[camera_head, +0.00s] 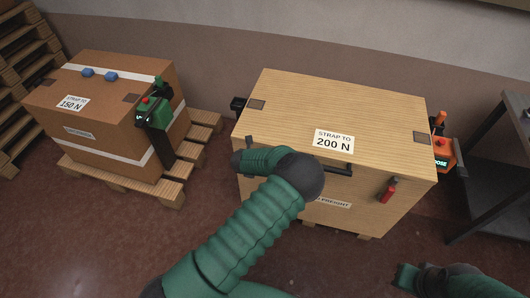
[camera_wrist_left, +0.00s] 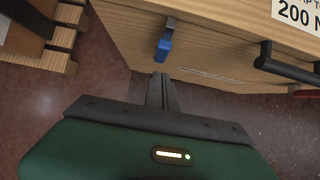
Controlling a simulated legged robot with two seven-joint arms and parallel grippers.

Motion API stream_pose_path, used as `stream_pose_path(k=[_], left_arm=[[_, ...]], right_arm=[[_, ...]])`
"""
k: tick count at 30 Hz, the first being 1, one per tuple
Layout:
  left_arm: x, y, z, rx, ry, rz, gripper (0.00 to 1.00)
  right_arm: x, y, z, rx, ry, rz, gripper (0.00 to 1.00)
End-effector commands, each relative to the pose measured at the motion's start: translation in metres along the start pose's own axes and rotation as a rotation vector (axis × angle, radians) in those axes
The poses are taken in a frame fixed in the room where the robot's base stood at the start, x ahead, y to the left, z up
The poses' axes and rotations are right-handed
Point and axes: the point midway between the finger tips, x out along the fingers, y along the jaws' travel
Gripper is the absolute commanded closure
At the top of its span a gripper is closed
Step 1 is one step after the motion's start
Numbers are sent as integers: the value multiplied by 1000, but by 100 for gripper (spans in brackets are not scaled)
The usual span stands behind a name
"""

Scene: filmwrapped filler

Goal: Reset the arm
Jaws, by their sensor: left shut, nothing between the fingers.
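My left arm reaches up from the bottom of the head view, its elbow bent in front of the wooden crate (camera_head: 290,100). Its green hand end points left by the crate's front left corner, and its fingers are hard to make out there. In the left wrist view my left gripper (camera_wrist_left: 161,92) is shut and empty. Its fingertips are below a blue clip (camera_wrist_left: 163,48) on the crate's side and look apart from it. My right arm shows at the lower right of the head view, with a green end (camera_head: 406,277); its fingers cannot be made out.
The crate is labelled "STRAP TO 200 N" and has a dark bar handle (camera_wrist_left: 285,66) and a red-handled item (camera_head: 388,191). An orange tool (camera_head: 443,152) is at its right. A strapped carton (camera_head: 110,100) stands on a pallet (camera_head: 190,160) at left. A grey table (camera_head: 490,200) stands right.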

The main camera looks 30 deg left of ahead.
Motion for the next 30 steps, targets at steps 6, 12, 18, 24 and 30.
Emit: stream_pose_path(k=[6,12,18,24,30], left_arm=[[-8,1,4,-107,-18,6,100],[-74,0,7,-1072,-80,58,100],[-185,-44,-48,-2182,34,184,100],[-268,-81,-109,-2778,131,408,100],[-282,-88,-124,-2882,139,476,100]], right_arm=[[0,0,0,0,0,0,100],[0,0,0,0,0,0,100],[0,0,0,0,0,0,100],[0,0,0,0,0,0,100],[0,0,0,0,0,0,100]])
